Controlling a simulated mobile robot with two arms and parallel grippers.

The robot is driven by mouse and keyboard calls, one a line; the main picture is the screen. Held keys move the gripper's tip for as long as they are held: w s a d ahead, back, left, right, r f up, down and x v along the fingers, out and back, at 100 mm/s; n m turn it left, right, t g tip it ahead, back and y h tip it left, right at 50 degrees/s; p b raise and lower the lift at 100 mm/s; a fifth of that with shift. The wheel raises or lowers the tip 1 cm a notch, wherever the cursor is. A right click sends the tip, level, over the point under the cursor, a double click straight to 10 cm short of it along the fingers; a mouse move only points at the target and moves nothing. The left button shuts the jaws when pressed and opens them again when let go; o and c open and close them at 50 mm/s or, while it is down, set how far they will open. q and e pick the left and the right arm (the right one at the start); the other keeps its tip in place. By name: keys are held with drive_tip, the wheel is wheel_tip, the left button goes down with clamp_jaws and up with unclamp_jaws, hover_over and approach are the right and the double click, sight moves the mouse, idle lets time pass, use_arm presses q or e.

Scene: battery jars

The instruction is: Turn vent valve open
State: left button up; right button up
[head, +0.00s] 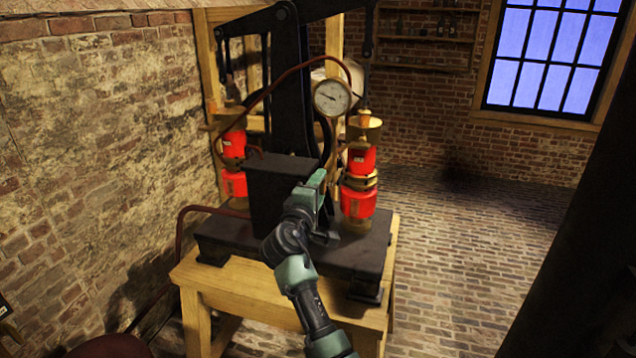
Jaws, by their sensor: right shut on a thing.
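My right gripper (320,195) is at the front of the machine, between the black block (282,190) and the right red cylinders (358,201). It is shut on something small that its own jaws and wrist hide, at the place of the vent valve. The valve itself and how far it is turned cannot be made out. A round white pressure gauge (332,97) with a dark needle stands above and behind the gripper. My left gripper is not in view.
The machine's black base (232,240) stands on a wooden table (240,291). Red cylinders (233,184) stand at its left, with a dark red hose (183,222) nearby. A brick wall is close on the left. The brick floor (475,235) at right is clear.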

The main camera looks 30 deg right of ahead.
drive_tip(key=shift+d+r, duration=0.2)
drive_tip(key=shift+r, duration=0.05)
idle(0.3)
drive_tip(key=o, duration=1.3)
drive_tip(key=shift+o, duration=0.3)
drive_tip(key=shift+d+f, duration=0.2)
drive_tip(key=shift+f, duration=0.05)
drive_tip(key=shift+s+a, duration=0.25)
drive_tip(key=shift+a, duration=0.2)
drive_tip(key=b+v, duration=0.2)
drive_tip(key=v, duration=0.5)
drive_tip(key=shift+d, duration=0.15)
